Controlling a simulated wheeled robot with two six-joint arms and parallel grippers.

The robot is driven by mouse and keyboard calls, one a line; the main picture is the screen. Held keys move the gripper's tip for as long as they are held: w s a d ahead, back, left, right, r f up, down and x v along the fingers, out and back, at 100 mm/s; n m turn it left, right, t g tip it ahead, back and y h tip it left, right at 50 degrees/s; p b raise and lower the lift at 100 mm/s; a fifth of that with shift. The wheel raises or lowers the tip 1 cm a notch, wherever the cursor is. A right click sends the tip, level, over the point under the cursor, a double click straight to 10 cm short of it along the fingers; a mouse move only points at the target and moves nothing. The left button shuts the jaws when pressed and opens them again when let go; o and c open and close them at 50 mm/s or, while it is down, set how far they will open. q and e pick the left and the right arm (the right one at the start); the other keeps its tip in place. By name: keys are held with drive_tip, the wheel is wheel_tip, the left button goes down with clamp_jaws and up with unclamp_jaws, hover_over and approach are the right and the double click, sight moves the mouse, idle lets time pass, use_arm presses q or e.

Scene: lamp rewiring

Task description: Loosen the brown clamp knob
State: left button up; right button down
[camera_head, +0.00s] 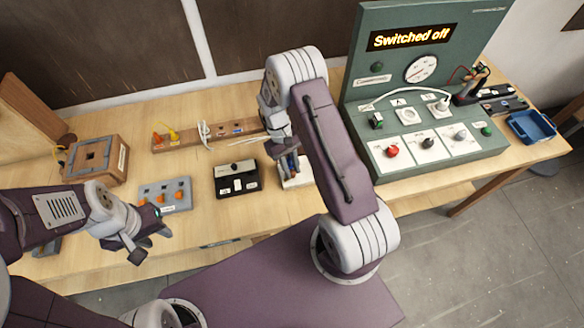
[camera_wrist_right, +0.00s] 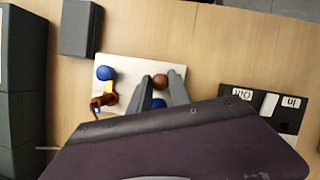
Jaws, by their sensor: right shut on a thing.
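The brown clamp knob (camera_wrist_right: 161,81) sits on a white board (camera_wrist_right: 125,64) in the right wrist view. My right gripper (camera_wrist_right: 160,83) has its two grey fingers on either side of this knob and is shut on it. My own purple arm part covers the lower part of that view. In the head view the white board (camera_head: 297,183) is largely hidden behind my right arm, and the knob cannot be made out there. My left gripper (camera_head: 145,246) is over the front left table edge, with its fingers apart and nothing between them.
Blue knobs (camera_wrist_right: 105,73) and an orange clamp piece (camera_wrist_right: 104,100) are close beside the right fingers. A black box (camera_head: 236,179) stands left of the board, and a grey block with orange parts (camera_head: 166,195) is farther left. The green panel (camera_head: 420,150), reading "Switched off", stands right.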

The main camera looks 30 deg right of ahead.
drive_tip(key=n, duration=0.2)
drive_tip(key=n+h, duration=0.1)
drive_tip(key=n, duration=0.1)
drive_tip(key=shift+w+a+r+n+t+h, duration=0.1)
drive_tip(key=shift+n+t+h, duration=0.2)
drive_tip(key=shift+n+t, duration=0.1)
drive_tip(key=n+t+h, duration=0.1)
drive_tip(key=n, duration=0.2)
drive_tip(key=shift+a+n, duration=0.1)
drive_tip(key=shift+n, duration=0.2)
drive_tip(key=shift+n+t+h, duration=0.3)
drive_tip(key=shift+n+t, duration=0.1)
drive_tip(key=shift+n, duration=0.8)
drive_tip(key=shift+s+n+t, duration=0.25)
drive_tip(key=shift+n+t, duration=0.25)
drive_tip(key=shift+n, duration=1)
drive_tip(key=shift+h, duration=0.3)
drive_tip(key=c, duration=1.5)
unclamp_jaws()
drive_tip(key=shift+a, duration=0.1)
